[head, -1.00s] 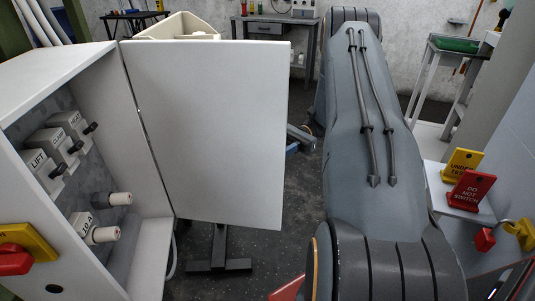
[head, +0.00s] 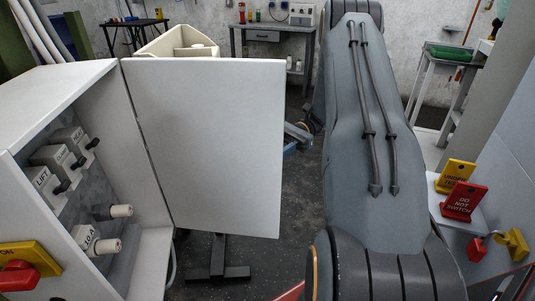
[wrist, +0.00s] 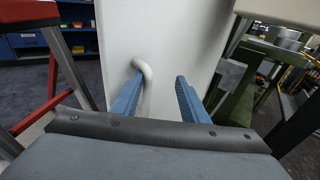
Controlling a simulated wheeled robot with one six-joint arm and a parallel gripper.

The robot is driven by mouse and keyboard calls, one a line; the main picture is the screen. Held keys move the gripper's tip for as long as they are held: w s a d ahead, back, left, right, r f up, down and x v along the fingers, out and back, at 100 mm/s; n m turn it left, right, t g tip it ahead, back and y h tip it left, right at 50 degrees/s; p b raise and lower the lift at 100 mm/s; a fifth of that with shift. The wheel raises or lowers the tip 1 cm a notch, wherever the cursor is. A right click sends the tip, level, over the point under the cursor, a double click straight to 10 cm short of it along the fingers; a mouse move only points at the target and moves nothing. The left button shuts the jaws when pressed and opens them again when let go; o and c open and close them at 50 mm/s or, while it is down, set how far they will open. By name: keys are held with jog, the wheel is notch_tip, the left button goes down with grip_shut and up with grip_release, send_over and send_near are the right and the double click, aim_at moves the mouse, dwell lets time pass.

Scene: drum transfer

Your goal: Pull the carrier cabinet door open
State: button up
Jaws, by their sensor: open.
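The carrier cabinet (head: 62,88) is a white box at the left of the head view. Its white door (head: 205,145) stands open, swung out to the right of the cabinet, so the inside shows. In the wrist view a white panel (wrist: 165,45), apparently the door, fills the upper middle. A white bar handle (wrist: 146,85) stands out from it. My gripper (wrist: 158,92) is open with its two blue fingers pointing at the panel. The handle is between the fingers, close to the left one; I cannot tell if they touch. My gripper does not show in the head view.
Inside the cabinet are labelled switches (head: 56,160) and white-tipped knobs (head: 108,246). A cream bin (head: 180,40) stands behind the door. Red (head: 463,200) and yellow (head: 457,172) signs stand on a right-hand shelf. Dark floor shows between door and my grey arm.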

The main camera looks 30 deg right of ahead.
jog(key=shift+n+g+y, duration=0.3)
jog(key=shift+g+y, duration=0.3)
jog(key=r+p, duration=0.1)
jog(key=r, duration=0.3)
jog(key=r+p, duration=0.1)
jog(key=r, duration=0.2)
jog(key=shift+s+r+p, duration=0.1)
jog(key=shift+s+p, duration=0.15)
jog(key=shift+p, duration=0.05)
jog(key=shift+o, duration=0.4)
notch_tip(320, 180, down, 6)
jog(key=w+t+h, duration=0.1)
jog(key=h, duration=0.1)
jog(key=shift+w+m+t, duration=0.3)
jog(key=shift+m, duration=0.1)
jog(key=shift+c, duration=0.4)
jog(key=w+d+b, duration=0.5)
jog(key=w+b, duration=0.2)
jog(key=shift+f, duration=0.2)
